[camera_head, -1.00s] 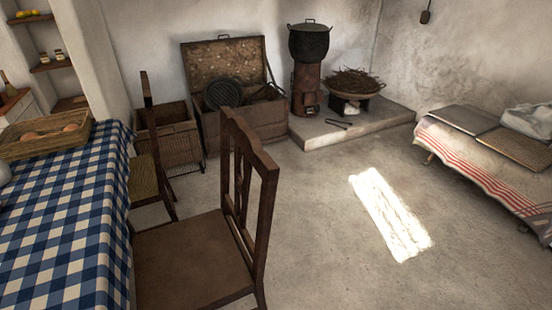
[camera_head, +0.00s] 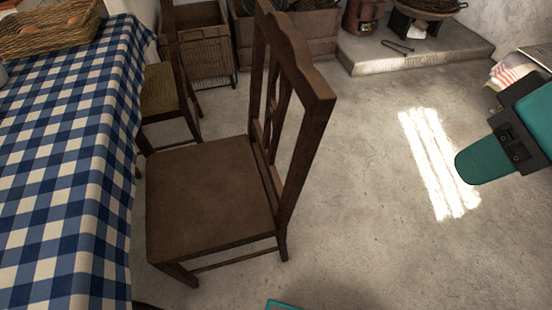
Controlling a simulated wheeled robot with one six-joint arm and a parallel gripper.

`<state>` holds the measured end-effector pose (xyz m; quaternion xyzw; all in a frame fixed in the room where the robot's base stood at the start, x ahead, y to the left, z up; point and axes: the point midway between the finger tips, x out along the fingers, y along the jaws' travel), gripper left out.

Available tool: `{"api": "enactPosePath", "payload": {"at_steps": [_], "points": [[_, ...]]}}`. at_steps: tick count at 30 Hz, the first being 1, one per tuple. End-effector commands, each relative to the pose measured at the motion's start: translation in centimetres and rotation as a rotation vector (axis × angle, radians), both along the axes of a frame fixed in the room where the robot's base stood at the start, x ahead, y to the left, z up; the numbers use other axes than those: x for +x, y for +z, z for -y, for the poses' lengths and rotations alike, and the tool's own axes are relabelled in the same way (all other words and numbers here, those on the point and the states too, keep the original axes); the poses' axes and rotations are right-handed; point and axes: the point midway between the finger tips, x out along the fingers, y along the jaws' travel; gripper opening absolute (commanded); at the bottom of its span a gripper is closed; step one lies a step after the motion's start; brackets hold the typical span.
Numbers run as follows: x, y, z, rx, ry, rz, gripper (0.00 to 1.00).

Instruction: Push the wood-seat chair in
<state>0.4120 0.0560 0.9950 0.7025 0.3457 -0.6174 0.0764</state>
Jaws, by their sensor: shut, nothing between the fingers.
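The wood-seat chair (camera_head: 208,195) stands upright in the middle of the head view, with a plain brown seat and a tall slatted back. Its back is on the right, away from the table, and its seat faces left. The seat's left edge is close to the hanging blue-and-white checked cloth of the table (camera_head: 60,160), with a narrow strip of floor showing between them. Teal parts of my arm show at the right edge and at the bottom edge, apart from the chair. My gripper's fingers are not in view.
A second chair with an olive seat (camera_head: 163,92) stands behind, also at the table. A wicker basket (camera_head: 85,22) sits on the table. A wooden crate (camera_head: 195,50) and a raised stone hearth (camera_head: 420,45) line the back. The floor to the right is clear.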

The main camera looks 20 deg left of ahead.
Motion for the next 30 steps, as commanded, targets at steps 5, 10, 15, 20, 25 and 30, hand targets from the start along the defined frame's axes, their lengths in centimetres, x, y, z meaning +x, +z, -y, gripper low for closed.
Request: {"api": "enactPosePath", "payload": {"at_steps": [5, 10, 15, 20, 25, 30], "points": [[2.2, -10.4, -2.3, 0.064, 0.001, -0.009, 0.00], [7.7, -18.0, -7.1, 0.251, -0.022, -0.040, 0.00], [12.6, -24.6, -10.9, 0.446, -0.075, -0.082, 0.00], [17.1, -29.8, -13.7, 0.629, -0.156, -0.140, 0.00], [21.5, -33.1, -15.7, 0.834, -0.276, -0.221, 0.00], [25.3, -37.8, -16.4, 1.034, -0.430, -0.313, 0.00]]}}
